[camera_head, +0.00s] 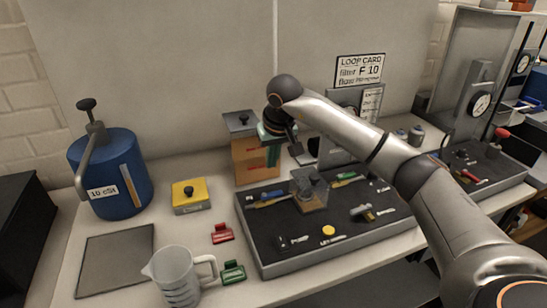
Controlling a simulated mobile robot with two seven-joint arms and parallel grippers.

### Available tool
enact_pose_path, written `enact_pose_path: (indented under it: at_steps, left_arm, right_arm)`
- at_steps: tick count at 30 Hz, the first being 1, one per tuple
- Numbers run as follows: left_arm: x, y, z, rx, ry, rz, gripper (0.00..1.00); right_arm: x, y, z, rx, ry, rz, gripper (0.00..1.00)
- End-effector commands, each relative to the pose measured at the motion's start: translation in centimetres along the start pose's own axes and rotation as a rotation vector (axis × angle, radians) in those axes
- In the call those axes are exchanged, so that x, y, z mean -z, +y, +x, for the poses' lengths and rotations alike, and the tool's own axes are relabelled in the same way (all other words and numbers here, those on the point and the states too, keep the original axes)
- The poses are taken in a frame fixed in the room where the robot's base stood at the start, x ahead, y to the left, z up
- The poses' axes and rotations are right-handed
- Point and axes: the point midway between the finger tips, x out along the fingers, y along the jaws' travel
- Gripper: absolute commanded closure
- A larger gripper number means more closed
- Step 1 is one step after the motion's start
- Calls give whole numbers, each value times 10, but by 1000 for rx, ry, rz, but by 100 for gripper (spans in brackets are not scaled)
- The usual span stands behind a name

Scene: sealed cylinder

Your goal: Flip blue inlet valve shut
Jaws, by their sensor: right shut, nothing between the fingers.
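My right arm reaches in from the right, and its right gripper (296,149) points down above the back edge of the dark tray, shut and empty. On the tray (294,262), a small lever with a blue part (272,197) lies at the left of a clear block (313,193). It looks like the blue inlet valve, but it is too small to tell its setting. The gripper is behind and above it, apart from it. A green lever (345,176) is right of the block. My left gripper is not in view.
A blue drum (122,170) marked 10 cSt stands at left. A yellow block (190,196), a clear jug (177,276), and red (222,233) and green (232,271) clips are left of the tray. An orange box (248,160) stands behind it. A gauge stand (480,104) is at right.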

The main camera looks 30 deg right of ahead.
Motion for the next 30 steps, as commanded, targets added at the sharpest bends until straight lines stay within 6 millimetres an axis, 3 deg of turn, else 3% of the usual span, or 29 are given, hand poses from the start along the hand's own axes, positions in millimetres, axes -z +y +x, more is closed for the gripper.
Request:
enact_pose_path:
  at_steps: [8,19,30]
  left_arm:
    - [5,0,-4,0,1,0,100]
    - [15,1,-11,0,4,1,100]
    - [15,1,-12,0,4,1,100]
  right_arm:
    - [-2,-1,63,0,-6,0,100]
    - [-33,0,51,-1,-1,-3,100]
    - [-38,0,50,0,0,-1,100]
